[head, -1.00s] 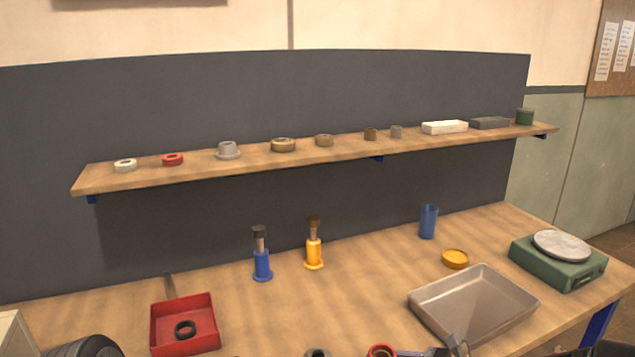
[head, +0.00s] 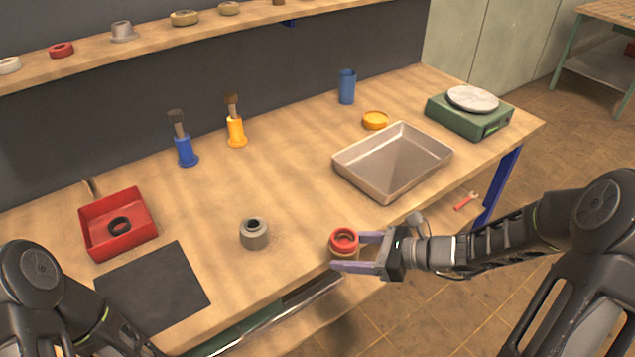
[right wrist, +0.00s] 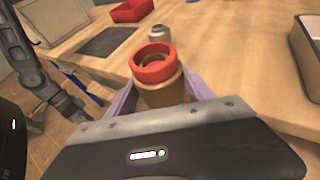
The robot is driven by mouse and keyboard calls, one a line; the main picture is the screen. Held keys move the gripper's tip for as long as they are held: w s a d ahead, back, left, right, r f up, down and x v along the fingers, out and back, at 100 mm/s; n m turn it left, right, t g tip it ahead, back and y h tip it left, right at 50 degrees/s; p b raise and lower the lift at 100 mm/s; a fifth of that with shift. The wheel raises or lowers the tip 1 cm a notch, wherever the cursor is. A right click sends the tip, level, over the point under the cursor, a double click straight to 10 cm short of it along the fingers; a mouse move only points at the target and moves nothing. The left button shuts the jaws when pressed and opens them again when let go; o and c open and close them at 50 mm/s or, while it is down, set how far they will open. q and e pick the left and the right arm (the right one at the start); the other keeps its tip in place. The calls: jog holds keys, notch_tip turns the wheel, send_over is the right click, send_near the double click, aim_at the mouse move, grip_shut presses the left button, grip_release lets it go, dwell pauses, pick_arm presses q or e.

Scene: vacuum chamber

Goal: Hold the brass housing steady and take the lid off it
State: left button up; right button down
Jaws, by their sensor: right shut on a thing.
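The brass housing (right wrist: 163,93) is a short upright cylinder with a red ring-shaped lid (right wrist: 153,62) on top. In the head view the lid (head: 344,240) hides most of the housing (head: 342,254), at the table's front edge. My right gripper (head: 352,252) is shut on the housing, one finger on each side, below the red lid. The right wrist view shows both fingers beside the brass body. My left arm comes in at the lower left of the head view; its gripper is out of sight.
A grey cylinder (head: 254,235) stands left of the housing. A dark mat (head: 153,288) and a red tray (head: 104,238) with a black ring lie farther left. A metal pan (head: 385,186) and a green scale (head: 470,118) are behind, to the right. The middle of the table is clear.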

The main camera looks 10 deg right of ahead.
jog(key=a+n+g+y, duration=0.1)
jog(key=a+n+g, duration=0.1)
jog(key=a, duration=0.3)
jog(key=w+a+f+n+g, duration=0.1)
jog(key=a+n+g, duration=0.2)
jog(key=a+g, duration=0.1)
jog(key=w+a+f+n+g+y, duration=0.1)
jog(key=a+n+g, duration=0.1)
jog(key=a, duration=0.4)
jog(key=shift+a+n+g+y, duration=0.3)
jog(key=shift+n+g, duration=0.1)
jog(key=shift+n, duration=0.1)
pick_arm(q)
jog(key=shift+o, duration=0.4)
pick_arm(e)
jog(key=shift+d, duration=0.1)
